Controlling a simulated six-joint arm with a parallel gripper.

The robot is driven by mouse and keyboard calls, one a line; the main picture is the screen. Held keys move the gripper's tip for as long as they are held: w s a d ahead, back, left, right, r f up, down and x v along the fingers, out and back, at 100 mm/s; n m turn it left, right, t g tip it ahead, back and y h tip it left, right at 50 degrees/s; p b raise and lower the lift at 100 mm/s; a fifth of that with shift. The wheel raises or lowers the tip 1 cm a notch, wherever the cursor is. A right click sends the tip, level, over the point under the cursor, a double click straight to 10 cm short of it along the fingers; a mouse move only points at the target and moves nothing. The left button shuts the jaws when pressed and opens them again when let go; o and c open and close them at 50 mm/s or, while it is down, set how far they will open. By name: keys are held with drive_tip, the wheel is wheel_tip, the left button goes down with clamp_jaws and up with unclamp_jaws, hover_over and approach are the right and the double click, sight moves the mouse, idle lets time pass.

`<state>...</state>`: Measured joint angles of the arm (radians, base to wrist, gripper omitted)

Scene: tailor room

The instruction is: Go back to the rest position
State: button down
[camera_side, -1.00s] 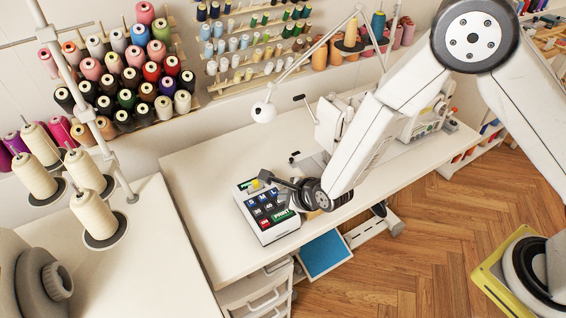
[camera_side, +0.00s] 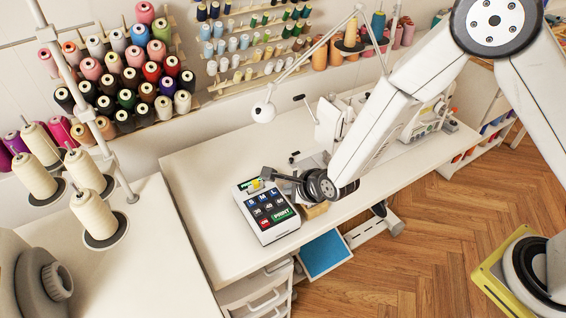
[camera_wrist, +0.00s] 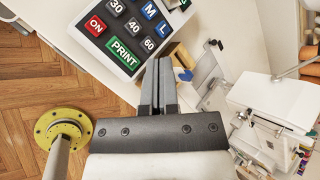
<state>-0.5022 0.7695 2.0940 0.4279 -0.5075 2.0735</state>
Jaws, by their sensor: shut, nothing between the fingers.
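My gripper (camera_side: 268,174) is shut and empty. In the side view it is above the table, over the upper right part of a white label printer (camera_side: 262,234) with dark, green and red keys. In the wrist view my gripper (camera_wrist: 158,66) points up the picture. The printer (camera_wrist: 99,49) is to its upper left there, with its ON, PRINT, M, L and number keys showing. The arm and gripper hide part of the table behind them in the side view.
A sewing machine (camera_side: 335,122) stands on the white table (camera_side: 205,190) behind my arm. A small wooden block (camera_side: 316,210) is right of the printer. A lamp (camera_side: 264,111) hangs over the table's back. Thread cones (camera_side: 95,219) stand at left.

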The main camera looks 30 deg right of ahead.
drive_tip(key=s+d+r+n+g, duration=0.2)
drive_tip(key=s+d+r+n, duration=0.1)
drive_tip(key=s+d+n, duration=0.2)
drive_tip(key=s+d+r+n+g+h, duration=0.1)
drive_tip(key=s+d+r+n, duration=0.3)
drive_tip(key=d+n, duration=0.4)
drive_tip(key=s+d+r+n+g, duration=0.3)
drive_tip(key=s+d+n, duration=0.3)
drive_tip(key=n, duration=0.4)
drive_tip(key=shift+s+d+r+h, duration=0.4)
drive_tip(key=shift+d+r, duration=0.1)
drive_tip(key=shift+r, duration=0.25)
